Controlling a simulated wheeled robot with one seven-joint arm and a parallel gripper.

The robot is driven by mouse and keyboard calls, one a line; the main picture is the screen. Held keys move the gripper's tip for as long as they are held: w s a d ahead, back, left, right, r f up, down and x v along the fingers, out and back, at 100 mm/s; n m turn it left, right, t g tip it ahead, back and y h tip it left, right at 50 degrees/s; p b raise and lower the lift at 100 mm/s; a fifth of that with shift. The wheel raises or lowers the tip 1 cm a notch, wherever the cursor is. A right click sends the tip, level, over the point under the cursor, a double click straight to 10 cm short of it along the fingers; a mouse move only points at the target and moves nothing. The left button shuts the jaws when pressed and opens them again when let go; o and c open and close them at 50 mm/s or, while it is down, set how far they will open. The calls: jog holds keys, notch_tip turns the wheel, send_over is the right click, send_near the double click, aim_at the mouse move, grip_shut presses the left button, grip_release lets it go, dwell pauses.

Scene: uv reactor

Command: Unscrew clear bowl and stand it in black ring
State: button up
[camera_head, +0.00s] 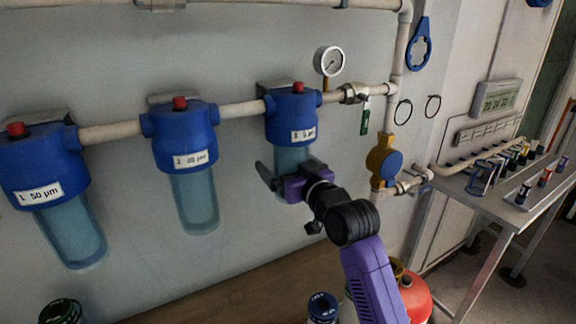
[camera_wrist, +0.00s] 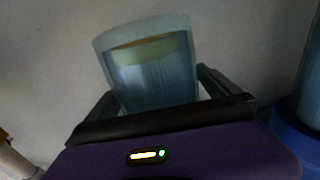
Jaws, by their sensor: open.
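Three filter housings with blue heads and clear bowls hang from the pipe. The right-hand clear bowl (camera_head: 291,158) hangs under the head with a label that seems to read 3. My gripper (camera_head: 284,180) is at this bowl, partly covering it. In the wrist view, the clear bowl (camera_wrist: 150,65) stands between the two dark fingers of my gripper (camera_wrist: 158,92), which are apart, one on each side. I cannot tell whether they touch it.
The middle bowl (camera_head: 195,198) and left bowl (camera_head: 72,235) hang to the left. A gauge (camera_head: 329,61), green tag (camera_head: 364,117) and yellow-blue valve (camera_head: 384,160) are at the right. A blue wrench (camera_head: 420,44) hangs above. Dark-topped items (camera_head: 61,312) and a red vessel (camera_head: 415,300) stand below.

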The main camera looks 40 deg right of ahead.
jog(key=c, duration=2.1)
jog(key=shift+c, duration=0.2)
